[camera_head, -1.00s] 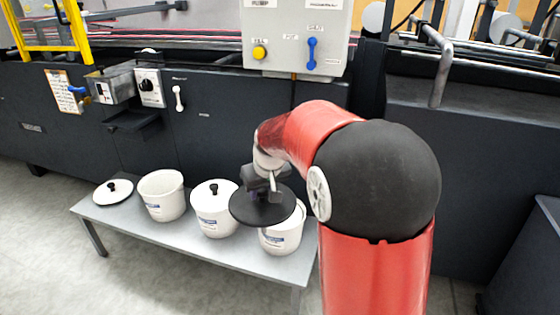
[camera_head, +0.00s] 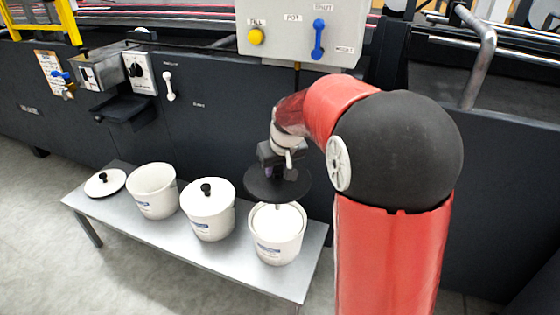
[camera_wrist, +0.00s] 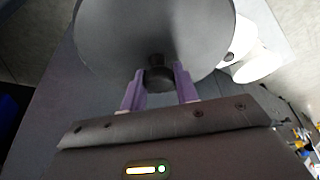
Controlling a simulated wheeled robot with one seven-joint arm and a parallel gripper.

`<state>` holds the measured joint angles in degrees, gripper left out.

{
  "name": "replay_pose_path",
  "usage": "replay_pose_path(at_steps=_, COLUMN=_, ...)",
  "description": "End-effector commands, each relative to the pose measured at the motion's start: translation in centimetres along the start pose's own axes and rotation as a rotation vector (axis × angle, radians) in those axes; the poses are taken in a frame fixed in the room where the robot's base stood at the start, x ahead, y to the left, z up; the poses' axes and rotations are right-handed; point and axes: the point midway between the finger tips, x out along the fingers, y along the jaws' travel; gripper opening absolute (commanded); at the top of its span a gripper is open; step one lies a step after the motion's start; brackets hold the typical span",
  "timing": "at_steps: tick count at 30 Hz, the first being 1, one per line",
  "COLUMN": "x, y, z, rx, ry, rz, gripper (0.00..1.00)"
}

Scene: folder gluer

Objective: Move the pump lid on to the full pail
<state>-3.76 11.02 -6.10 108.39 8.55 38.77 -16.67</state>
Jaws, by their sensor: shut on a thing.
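My gripper (camera_head: 278,168) is shut on the knob of a dark round lid, the pump lid (camera_head: 262,188). In the wrist view, the purple fingers of my gripper (camera_wrist: 160,78) pinch the knob, and the lid (camera_wrist: 120,35) spreads out beyond them as a grey disc. In the head view the lid shows just above the back rim of the rightmost white pail (camera_head: 277,247). It looks held up, apart from the pail. That pail has no lid on it and is filled with something white near its rim. A thin upright piece shows below the lid.
The pails stand on a low grey bench (camera_head: 190,245). A pail with a white, black-knobbed lid (camera_head: 208,215) stands beside the full one. Further left are an open pail (camera_head: 155,192) and a loose white lid (camera_head: 105,184). A dark machine wall (camera_head: 220,125) rises behind.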

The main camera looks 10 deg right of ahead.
Motion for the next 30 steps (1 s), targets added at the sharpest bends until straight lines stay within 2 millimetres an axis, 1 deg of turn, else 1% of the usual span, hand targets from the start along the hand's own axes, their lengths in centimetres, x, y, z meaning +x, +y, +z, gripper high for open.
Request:
replay_pose_path(at_steps=11, x=3.3, y=0.0, z=1.4, rx=0.001, ry=-0.001, rz=0.0, gripper=0.0)
replay_pose_path(at_steps=30, x=9.5, y=0.0, z=4.0, rx=0.0, ry=0.0, rz=0.0, gripper=0.0)
